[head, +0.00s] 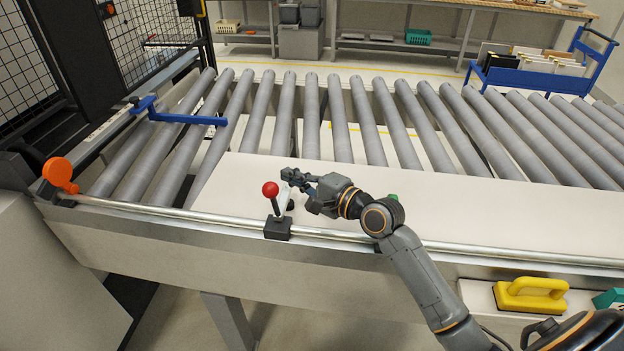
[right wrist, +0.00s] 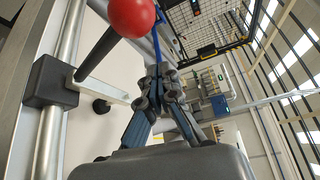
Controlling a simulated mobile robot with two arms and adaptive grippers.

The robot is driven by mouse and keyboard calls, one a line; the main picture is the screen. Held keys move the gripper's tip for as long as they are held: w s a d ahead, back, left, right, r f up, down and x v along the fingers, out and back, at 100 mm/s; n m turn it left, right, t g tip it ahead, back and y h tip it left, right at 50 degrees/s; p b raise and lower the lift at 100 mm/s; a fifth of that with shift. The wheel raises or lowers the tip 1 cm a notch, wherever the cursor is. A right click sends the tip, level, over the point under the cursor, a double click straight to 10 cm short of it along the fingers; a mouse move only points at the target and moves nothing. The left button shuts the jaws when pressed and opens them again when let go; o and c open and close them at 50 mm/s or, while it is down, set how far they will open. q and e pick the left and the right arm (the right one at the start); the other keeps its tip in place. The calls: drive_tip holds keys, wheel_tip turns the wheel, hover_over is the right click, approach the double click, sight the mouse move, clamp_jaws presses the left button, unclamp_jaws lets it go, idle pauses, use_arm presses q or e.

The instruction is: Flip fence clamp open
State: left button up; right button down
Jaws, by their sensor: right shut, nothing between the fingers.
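The fence clamp (head: 277,229) is a black block on the round metal rail, with a lever topped by a red ball (head: 270,189). The lever stands up, leaning slightly. A short arm with a black pad (right wrist: 101,106) reaches from the block over the white panel (head: 400,205). In the right wrist view the clamp block (right wrist: 50,82) is at left and the red ball (right wrist: 132,14) at the top. My right gripper (head: 287,174) is shut and empty, just beyond and right of the ball; its closed fingertips (right wrist: 158,74) show there too. My left gripper is not in view.
The metal rail (head: 180,213) runs along the table's front edge, with an orange knob (head: 60,173) at left. A blue bar (head: 185,118) crosses above the rollers (head: 335,120). A yellow-handled block (head: 531,295) lies at lower right. The panel's right part is clear.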

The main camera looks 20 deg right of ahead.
use_arm(q)
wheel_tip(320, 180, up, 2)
drive_tip(key=shift+p, duration=0.6)
use_arm(e)
drive_tip(key=s+a, duration=0.2)
drive_tip(key=s, duration=0.1)
drive_tip(key=shift+a+r, duration=0.3)
drive_tip(key=shift+r, duration=0.05)
